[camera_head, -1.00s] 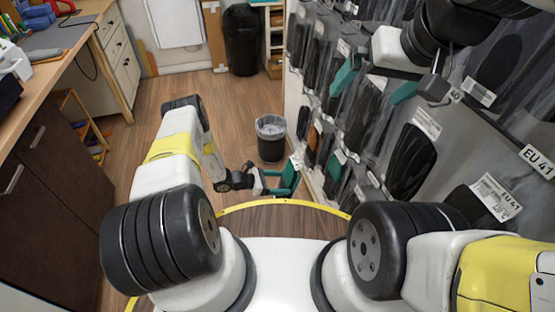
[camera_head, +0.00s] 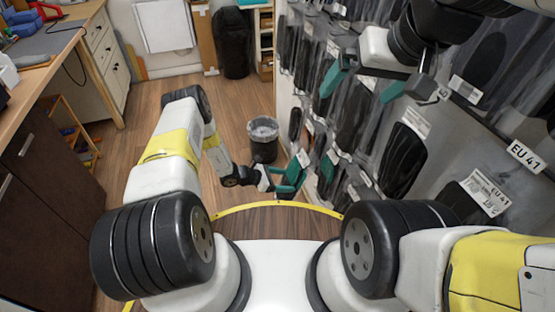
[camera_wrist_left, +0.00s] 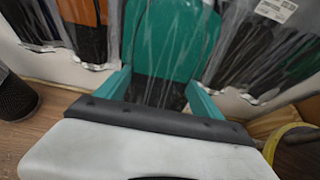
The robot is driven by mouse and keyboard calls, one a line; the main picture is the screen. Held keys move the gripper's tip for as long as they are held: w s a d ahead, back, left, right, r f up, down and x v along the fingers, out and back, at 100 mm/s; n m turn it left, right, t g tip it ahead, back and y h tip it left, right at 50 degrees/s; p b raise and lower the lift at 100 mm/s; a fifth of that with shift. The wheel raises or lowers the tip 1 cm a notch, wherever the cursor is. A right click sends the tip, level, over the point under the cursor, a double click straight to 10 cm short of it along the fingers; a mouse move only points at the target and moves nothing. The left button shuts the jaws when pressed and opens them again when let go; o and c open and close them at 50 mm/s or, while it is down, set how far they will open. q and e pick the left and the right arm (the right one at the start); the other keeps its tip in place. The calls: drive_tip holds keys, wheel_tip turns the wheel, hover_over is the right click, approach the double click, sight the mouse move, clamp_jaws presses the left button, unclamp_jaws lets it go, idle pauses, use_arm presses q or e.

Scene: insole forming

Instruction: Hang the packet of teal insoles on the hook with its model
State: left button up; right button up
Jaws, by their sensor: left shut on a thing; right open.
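My left gripper (camera_head: 284,184) is low beside the display wall, shut on the packet of teal insoles (camera_wrist_left: 172,38). In the left wrist view the clear packet stands upright between the gripper's teal fingers (camera_wrist_left: 160,92), its top cut off by the frame. In the head view a white label (camera_head: 303,158) shows just above this gripper, and the packet itself is hard to tell from the teal fingers. My right gripper (camera_head: 364,84) is open and empty in front of the upper part of the wall. I cannot make out which hook is free.
The display wall (camera_head: 465,128) on the right carries rows of bagged insoles, mostly dark, with an EU 41 tag (camera_head: 524,156). An orange packet (camera_wrist_left: 84,18) hangs left of the held one. A waste bin (camera_head: 263,140) stands near the wall. Open wooden floor lies left of it.

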use_arm(q)
drive_tip(key=w+d+f, duration=0.1)
drive_tip(key=w+d, duration=0.2)
drive_tip(key=d, duration=0.6)
drive_tip(key=shift+d+f, duration=0.15)
drive_tip(key=shift+f, duration=0.2)
idle(1.0)
drive_tip(key=shift+f, duration=0.1)
idle(0.9)
